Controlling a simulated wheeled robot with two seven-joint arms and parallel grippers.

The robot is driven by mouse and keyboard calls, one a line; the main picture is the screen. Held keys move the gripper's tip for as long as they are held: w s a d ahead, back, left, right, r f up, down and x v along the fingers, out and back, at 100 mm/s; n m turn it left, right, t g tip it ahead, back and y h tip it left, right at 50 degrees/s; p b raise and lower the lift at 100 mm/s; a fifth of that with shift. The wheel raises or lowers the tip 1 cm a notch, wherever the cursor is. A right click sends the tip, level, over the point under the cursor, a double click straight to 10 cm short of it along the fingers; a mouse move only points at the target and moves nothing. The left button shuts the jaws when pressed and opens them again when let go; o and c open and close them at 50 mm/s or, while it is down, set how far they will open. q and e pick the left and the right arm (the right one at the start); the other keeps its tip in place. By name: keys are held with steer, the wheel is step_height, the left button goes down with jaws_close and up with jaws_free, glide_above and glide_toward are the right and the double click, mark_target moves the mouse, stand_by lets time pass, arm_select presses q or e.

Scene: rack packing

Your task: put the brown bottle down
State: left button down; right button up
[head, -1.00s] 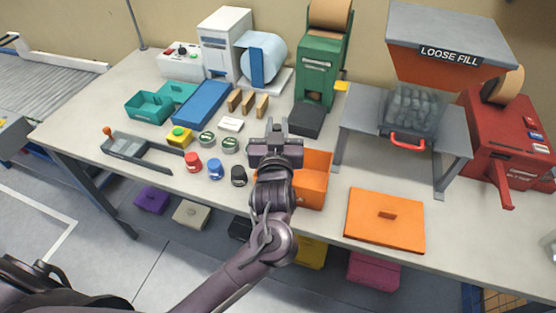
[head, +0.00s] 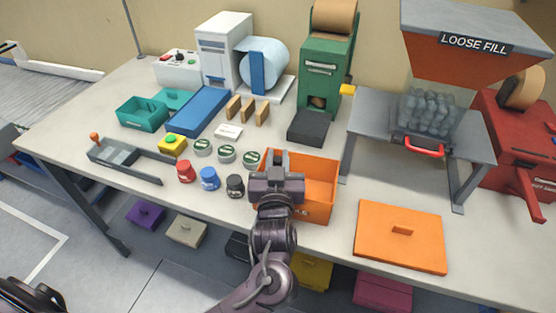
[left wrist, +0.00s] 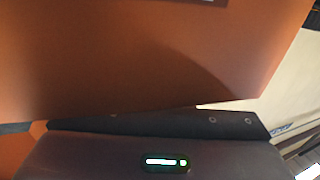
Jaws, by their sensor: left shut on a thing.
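My left gripper (head: 276,162) is over the left part of the open orange bin (head: 322,180), pointing away from me. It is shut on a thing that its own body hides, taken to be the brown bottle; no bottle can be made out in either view. In the left wrist view, an orange-brown surface, likely the bin wall (left wrist: 150,60), fills most of the picture above the dark gripper body. Whether the held thing touches the bin floor cannot be seen. My right gripper is not in view.
Left of the bin stand a black pot (head: 235,186), a blue pot (head: 209,179), a red pot (head: 185,172) and several green-lidded tins (head: 227,154). An orange lid (head: 400,250) lies to the right. The loose-fill stand (head: 365,125) rises behind it. Bench is clear between bin and lid.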

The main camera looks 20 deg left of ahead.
arm_select(q)
steer(key=shift+s+f, duration=0.1)
steer(key=shift+f, duration=0.55)
